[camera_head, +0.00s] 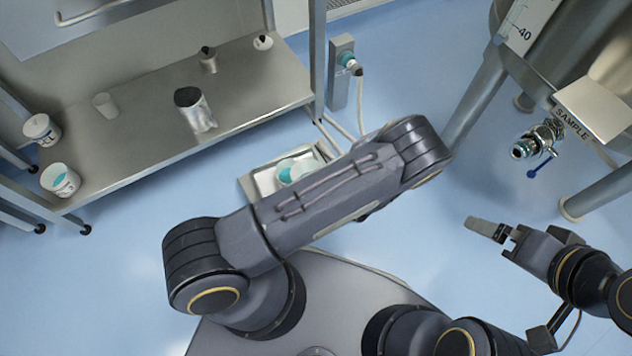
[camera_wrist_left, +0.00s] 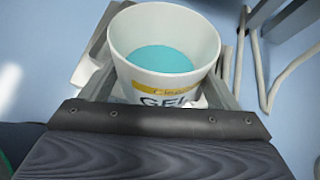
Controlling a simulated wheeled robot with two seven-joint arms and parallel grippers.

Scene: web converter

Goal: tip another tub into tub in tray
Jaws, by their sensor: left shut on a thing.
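In the left wrist view a white tub (camera_wrist_left: 165,90) with a yellow strip, a "GEL" label and teal gel inside is right in front of my left gripper (camera_wrist_left: 160,118), which is shut on it. The tub looks close to upright. A metal tray (camera_wrist_left: 228,70) shows behind and below it, with a white shape at its left. In the head view the tray (camera_head: 252,187) lies low, near the bench, partly hidden by my left arm. White and teal tub parts (camera_head: 297,168) show over it; I cannot tell which tub they belong to. My right gripper (camera_head: 485,228) is empty, away at right.
A steel vessel with a sample valve (camera_head: 535,140) stands at right. Hoses run near the tray. Blue floor is open between.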

